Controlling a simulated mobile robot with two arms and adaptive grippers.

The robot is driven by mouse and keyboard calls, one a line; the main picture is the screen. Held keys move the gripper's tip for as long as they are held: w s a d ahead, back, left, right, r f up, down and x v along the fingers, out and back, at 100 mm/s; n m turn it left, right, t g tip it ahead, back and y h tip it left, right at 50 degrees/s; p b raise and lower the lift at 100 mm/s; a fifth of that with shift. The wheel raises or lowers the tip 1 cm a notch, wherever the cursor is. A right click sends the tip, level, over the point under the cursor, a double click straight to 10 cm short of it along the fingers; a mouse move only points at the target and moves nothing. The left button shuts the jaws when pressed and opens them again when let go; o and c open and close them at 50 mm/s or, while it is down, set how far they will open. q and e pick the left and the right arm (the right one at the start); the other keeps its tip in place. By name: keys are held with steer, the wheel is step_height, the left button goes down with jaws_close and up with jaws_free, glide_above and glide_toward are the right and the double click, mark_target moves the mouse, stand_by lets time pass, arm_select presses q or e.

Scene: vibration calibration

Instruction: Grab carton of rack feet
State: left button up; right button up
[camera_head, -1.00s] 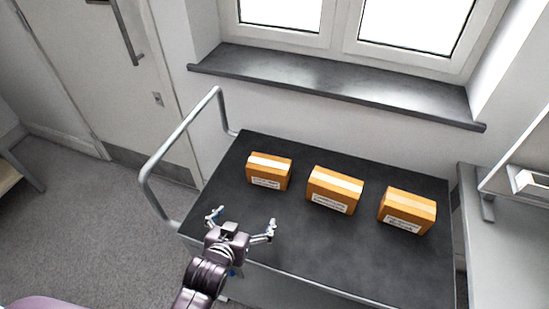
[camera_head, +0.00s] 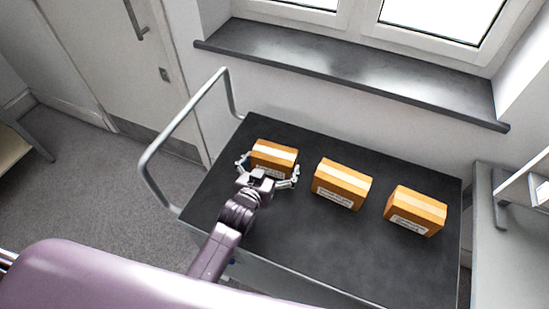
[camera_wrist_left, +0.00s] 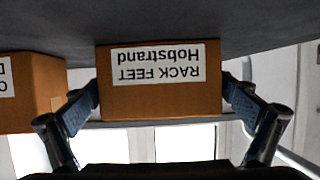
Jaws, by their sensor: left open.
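The carton of rack feet (camera_head: 274,157) is an orange-brown box with a pale tape strip, at the left of the row on the dark cart top. In the left wrist view the carton (camera_wrist_left: 160,97) shows upside down, its white label reading "RACK FEET Hobstrand". My left gripper (camera_head: 268,172) is open, with one finger at each side of the carton. In the left wrist view the fingers (camera_wrist_left: 162,105) flank the box, with small gaps seeming to remain. The arm hides part of the carton's front in the head view. My right gripper is not in view.
Two similar cartons, a middle one (camera_head: 341,184) and a right one (camera_head: 414,210), stand on the cart (camera_head: 300,238). A metal handle (camera_head: 152,157) rises at the cart's left end. A window sill (camera_head: 350,75) is behind, and a grey surface (camera_head: 505,255) is at the right.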

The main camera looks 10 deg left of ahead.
arm_select(q)
steer(key=shift+x, duration=0.75)
steer(key=c, duration=1.2)
steer(key=shift+r, duration=0.1)
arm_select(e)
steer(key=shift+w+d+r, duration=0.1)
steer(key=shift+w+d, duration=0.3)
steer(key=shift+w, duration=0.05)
arm_select(q)
steer(key=shift+r, duration=0.15)
